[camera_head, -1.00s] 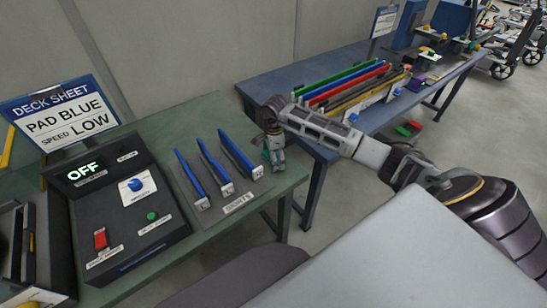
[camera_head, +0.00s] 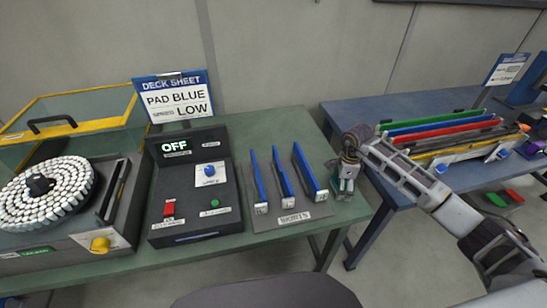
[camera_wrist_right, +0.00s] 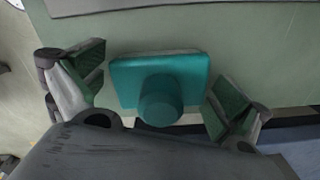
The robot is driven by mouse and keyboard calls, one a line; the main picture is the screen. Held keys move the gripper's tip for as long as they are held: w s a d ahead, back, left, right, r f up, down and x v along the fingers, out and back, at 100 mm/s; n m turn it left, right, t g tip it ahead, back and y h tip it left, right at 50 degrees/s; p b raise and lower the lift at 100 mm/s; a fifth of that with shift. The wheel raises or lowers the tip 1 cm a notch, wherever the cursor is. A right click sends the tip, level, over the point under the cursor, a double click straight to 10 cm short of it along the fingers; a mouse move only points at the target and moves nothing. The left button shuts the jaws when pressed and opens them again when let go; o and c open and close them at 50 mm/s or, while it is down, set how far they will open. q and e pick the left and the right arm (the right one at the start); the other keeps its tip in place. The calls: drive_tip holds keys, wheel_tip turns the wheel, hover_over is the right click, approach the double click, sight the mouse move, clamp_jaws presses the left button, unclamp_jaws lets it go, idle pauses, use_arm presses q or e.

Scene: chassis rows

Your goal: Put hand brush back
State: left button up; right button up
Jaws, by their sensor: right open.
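A teal block with a round knob, which looks like the hand brush, shows in the right wrist view (camera_wrist_right: 160,82). It sits on or just above the green bench top (camera_wrist_right: 215,30), between the two fingers. My right gripper (camera_head: 346,182) is at the right end of the green bench (camera_head: 275,125) in the head view, pointing down. Its fingers (camera_wrist_right: 158,95) stand open on both sides of the teal block, with gaps. In the head view the gripper mostly hides the block. My left gripper is not in view.
Beside the gripper is a plate with upright blue bars (camera_head: 283,178). Left of it are a black control box (camera_head: 190,185) reading OFF and a machine with a round disc (camera_head: 45,193). A blue bench (camera_head: 375,112) with coloured strips (camera_head: 435,128) stands right, across a gap.

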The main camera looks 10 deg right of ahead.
drive_tip(key=shift+r+p, duration=0.9)
drive_tip(key=shift+r, duration=0.15)
use_arm(q)
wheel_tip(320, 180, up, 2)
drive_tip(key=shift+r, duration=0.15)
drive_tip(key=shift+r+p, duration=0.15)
drive_tip(key=shift+p, duration=0.15)
use_arm(e)
drive_tip(key=shift+r, duration=0.15)
